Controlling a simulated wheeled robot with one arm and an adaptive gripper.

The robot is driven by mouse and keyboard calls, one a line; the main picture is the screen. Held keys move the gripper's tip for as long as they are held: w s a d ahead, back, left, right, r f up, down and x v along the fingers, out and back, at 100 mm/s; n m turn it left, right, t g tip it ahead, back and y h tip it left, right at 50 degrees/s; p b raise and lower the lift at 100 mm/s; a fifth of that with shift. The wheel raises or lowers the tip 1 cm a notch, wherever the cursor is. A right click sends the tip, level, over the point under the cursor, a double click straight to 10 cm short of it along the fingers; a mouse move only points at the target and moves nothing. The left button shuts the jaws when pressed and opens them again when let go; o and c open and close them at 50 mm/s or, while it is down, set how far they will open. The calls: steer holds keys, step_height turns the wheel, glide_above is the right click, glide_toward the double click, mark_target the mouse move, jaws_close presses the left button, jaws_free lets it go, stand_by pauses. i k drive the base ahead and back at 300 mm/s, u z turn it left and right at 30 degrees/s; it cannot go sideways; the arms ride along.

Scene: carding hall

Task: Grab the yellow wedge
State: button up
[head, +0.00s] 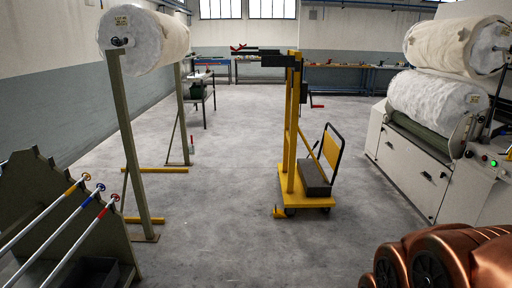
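A small yellow piece (278,212), which looks like the yellow wedge, sits on the floor at the front left corner of a yellow trolley (318,201). It is close beside the trolley's front wheel; I cannot tell whether it touches it. It is small in the head view, so its exact shape is unclear. My gripper is not in view.
The trolley carries a tall yellow mast (291,130) and a dark box (313,178). A green roll stand (133,150) with yellow feet is left, a rod rack (40,215) lower left, a machine (408,165) right. The grey floor (225,240) before the trolley is clear.

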mark_target(277, 213)
steer(key=u, duration=0.1)
steer(key=i, duration=1.7)
steer(key=u, duration=0.35)
steer(key=i, duration=2.45)
steer(key=u, duration=0.15)
